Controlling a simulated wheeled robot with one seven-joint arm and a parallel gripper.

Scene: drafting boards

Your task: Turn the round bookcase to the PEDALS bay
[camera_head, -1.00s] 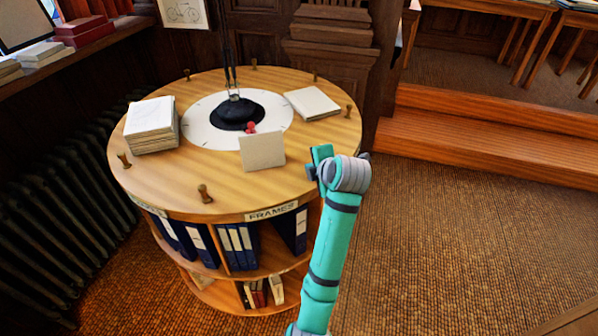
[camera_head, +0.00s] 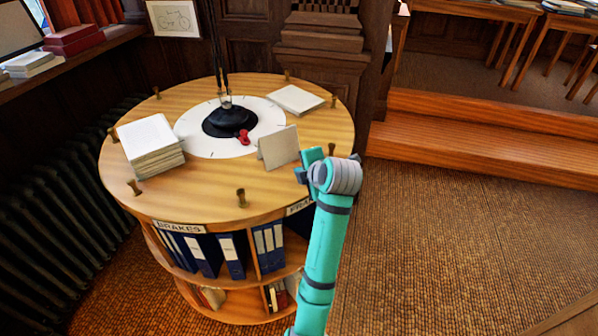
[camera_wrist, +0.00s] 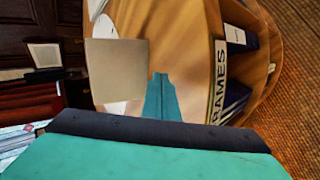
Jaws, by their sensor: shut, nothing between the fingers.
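The round bookcase (camera_head: 200,206) is a wooden drum with a flat top and short turned pegs around its rim, one a front peg (camera_head: 241,197). Its front shows a BRAKES label (camera_head: 180,228) at left and a FRAMES label (camera_head: 300,206) at right, partly hidden by my arm. The FRAMES label also shows in the wrist view (camera_wrist: 218,80). No PEDALS label is visible. My gripper (camera_head: 312,160) is shut and empty at the right front rim, close to a peg (camera_head: 332,149); I cannot tell whether they touch. Its teal fingers show in the wrist view (camera_wrist: 162,98).
A radiator (camera_head: 50,215) stands left. Open floor lies right, below wooden steps (camera_head: 470,130).

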